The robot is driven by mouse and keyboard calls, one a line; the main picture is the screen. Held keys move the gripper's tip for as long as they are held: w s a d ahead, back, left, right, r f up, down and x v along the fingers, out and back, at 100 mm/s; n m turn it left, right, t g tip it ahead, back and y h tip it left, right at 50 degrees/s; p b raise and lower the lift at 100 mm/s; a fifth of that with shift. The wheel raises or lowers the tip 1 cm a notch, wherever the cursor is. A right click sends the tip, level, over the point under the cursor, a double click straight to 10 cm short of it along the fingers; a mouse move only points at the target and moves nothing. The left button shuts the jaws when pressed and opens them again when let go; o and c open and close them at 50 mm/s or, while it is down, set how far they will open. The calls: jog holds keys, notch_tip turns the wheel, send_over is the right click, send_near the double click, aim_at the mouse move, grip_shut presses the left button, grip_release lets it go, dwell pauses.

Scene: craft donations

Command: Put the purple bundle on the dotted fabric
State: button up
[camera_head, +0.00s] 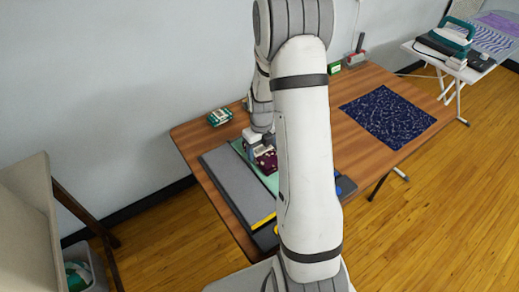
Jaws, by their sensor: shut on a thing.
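My gripper (256,141) is low over the table's left half, partly hidden by my own arm. A dark plum-purple piece with small pale spots (266,161) is right at its fingers, over the green mat. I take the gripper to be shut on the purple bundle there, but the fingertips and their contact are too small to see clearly. I cannot tell whether the spotted piece is the bundle, the dotted fabric or both together. A dark navy fabric with a pale speckled pattern (388,117) lies flat on the table's right half, apart from the gripper.
The wooden table (355,78) holds a grey board (236,186), a green mat (236,145), and a green-white packet (220,117). A small green box (334,68) stands at the back. An ironing board (490,68) with an iron (459,35) is at upper right.

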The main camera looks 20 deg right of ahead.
jog(key=shift+f, duration=0.1)
jog(key=shift+s+f+b, duration=0.15)
jog(key=shift+f+b, duration=0.3)
jog(key=shift+f, duration=0.15)
jog(key=shift+c, duration=0.9)
jog(key=o, duration=1.2)
jog(key=shift+s+a+f, duration=0.1)
jog(key=shift+s, duration=0.05)
jog(key=shift+o, duration=0.2)
